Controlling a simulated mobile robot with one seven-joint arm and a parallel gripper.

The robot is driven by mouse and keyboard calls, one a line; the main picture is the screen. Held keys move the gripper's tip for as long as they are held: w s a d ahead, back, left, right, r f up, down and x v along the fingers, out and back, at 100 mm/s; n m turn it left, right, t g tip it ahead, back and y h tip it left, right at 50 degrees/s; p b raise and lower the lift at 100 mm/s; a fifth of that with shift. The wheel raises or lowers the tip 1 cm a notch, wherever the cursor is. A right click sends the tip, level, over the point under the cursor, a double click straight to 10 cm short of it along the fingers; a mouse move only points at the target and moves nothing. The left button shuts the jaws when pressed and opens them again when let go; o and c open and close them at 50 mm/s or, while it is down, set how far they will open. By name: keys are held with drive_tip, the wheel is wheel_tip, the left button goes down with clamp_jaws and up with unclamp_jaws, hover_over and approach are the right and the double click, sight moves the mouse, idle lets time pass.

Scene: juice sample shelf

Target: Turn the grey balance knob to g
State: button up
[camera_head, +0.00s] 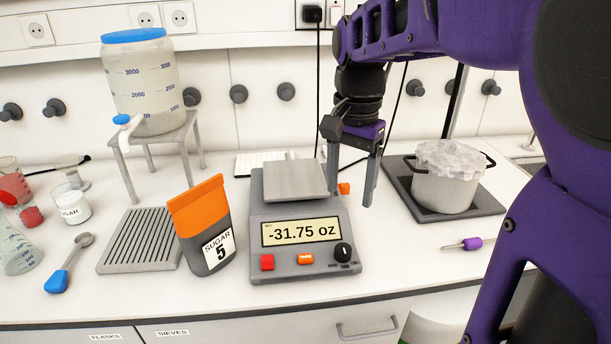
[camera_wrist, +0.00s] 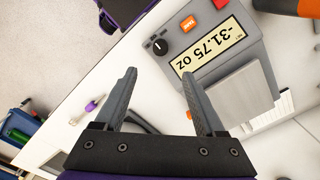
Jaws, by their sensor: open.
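The grey balance (camera_head: 300,225) stands on the bench with its display reading -31.75 oz. Its round knob (camera_head: 343,251), dark with a white pointer mark, is at the front right corner, right of the orange button. The knob also shows in the wrist view (camera_wrist: 160,46), just beyond my fingertips. The small unit marks around it are too small to read. My gripper (camera_head: 351,192) is open and empty, fingers pointing down, behind and above the knob at the balance's right side. In the wrist view, my gripper (camera_wrist: 159,76) has its fingers apart, not touching the knob.
A sugar pouch (camera_head: 205,230) stands left of the balance, beside a ridged grey rack (camera_head: 140,240). A pot (camera_head: 445,180) sits on a dark plate to the right. A purple-handled tool (camera_head: 472,243) lies front right. The bench between balance and tool is clear.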

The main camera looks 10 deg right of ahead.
sight(344, 247)
wheel_tip(344, 247, down, 14)
drive_tip(key=b, duration=0.2)
drive_tip(key=shift+f+b, duration=0.1)
drive_tip(key=shift+b, duration=0.2)
clamp_jaws()
